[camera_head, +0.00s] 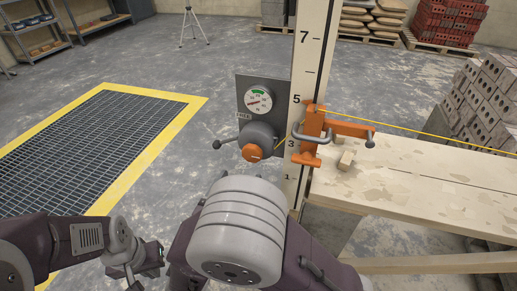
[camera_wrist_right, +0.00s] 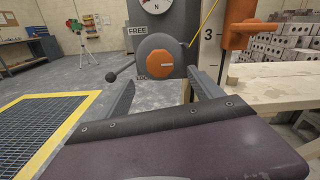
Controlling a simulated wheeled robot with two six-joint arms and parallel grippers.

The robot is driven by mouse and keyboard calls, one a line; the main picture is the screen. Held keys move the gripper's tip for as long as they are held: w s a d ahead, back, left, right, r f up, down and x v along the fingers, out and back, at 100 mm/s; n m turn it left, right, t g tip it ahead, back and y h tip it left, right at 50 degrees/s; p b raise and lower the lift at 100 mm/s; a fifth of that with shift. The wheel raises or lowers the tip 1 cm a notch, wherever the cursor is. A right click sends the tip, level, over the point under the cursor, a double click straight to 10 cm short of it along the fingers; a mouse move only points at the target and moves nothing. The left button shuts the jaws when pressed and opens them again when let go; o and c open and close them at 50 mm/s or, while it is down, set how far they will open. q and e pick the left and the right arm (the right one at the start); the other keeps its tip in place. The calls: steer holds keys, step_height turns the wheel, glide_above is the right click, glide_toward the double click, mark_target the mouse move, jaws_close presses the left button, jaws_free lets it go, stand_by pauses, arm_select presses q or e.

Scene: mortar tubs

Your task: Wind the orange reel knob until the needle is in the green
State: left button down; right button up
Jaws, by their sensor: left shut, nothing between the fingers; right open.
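The orange reel knob (camera_head: 252,153) sits on the front of a grey round reel (camera_head: 260,135) with a ball-ended lever on its left. Above it, a white dial (camera_head: 258,100) has a green band at the top. Its thin needle is too small to read surely, but looks outside the green. In the right wrist view the knob (camera_wrist_right: 155,63) shows a pale line lying nearly level. My right gripper (camera_wrist_right: 161,77) is open, its fingers reaching toward the knob from either side below, apart from it. My left gripper (camera_head: 150,264) is shut and empty, low at the left.
An orange clamp (camera_head: 315,135) and a numbered post (camera_head: 303,90) stand right of the reel. A yellow line (camera_head: 430,132) runs right above the wooden bench (camera_head: 430,185). A floor grate (camera_head: 85,140) lies left. A FREE label (camera_wrist_right: 138,30) is beside the reel.

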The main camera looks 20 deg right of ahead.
mark_target(251, 155)
steer(key=b+x, duration=0.2)
steer(key=x, duration=0.6)
steer(key=shift+r+b, duration=0.1)
steer(key=shift+b, duration=0.25)
steer(key=shift+w+d+r, duration=0.1)
steer(key=shift+w+d, duration=0.2)
steer(key=shift+w, duration=0.15)
steer(key=c, duration=1.4)
